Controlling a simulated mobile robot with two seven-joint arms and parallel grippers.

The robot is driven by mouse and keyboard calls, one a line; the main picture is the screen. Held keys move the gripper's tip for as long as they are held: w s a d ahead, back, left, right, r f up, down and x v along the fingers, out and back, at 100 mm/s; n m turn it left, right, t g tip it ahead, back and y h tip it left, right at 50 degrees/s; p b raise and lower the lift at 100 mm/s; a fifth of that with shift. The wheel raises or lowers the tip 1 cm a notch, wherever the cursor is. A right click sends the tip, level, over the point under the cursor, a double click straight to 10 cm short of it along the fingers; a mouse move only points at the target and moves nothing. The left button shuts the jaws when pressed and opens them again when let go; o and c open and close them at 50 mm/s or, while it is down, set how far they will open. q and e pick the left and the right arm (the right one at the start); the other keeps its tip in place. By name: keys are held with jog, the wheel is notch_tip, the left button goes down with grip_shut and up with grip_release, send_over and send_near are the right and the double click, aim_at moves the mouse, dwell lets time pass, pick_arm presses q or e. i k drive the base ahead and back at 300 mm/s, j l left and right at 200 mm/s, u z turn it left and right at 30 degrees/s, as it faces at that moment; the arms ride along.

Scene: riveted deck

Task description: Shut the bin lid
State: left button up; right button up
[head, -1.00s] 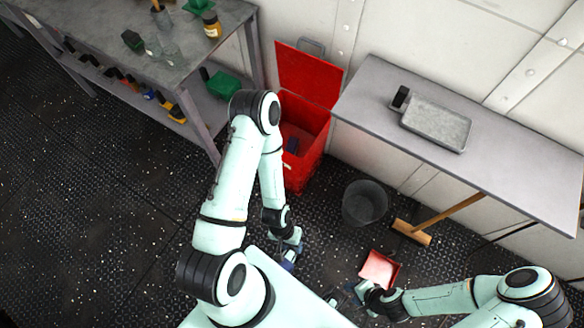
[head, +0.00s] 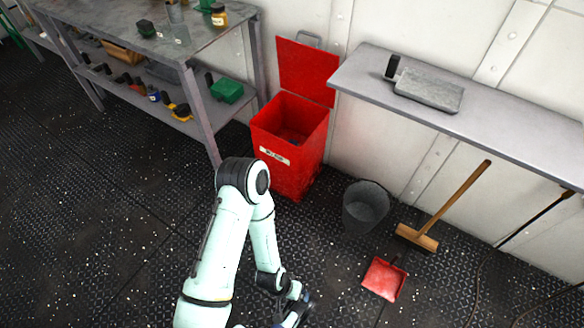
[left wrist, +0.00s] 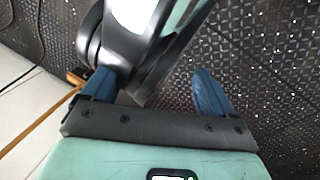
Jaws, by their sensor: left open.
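The red bin (head: 297,172) stands against the wall in the head view, between the workbench and the wall shelf. Its red lid (head: 306,70) is hinged up at the back and leans toward the wall, so the bin is open. My right gripper is not in view.
A grey workbench (head: 200,42) stands left of the bin. A grey shelf (head: 500,112) runs to the right with a metal tray (head: 428,90) on it. A dark bucket (head: 366,205), a broom (head: 420,238) and a red dustpan (head: 384,279) are on the floor at right.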

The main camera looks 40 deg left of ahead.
aim_at(304, 71)
jog(key=k+l, duration=0.1)
jog(key=u, duration=1.25)
jog(key=i+j+u, duration=0.15)
jog(key=i+u, duration=0.15)
jog(key=i, duration=0.4)
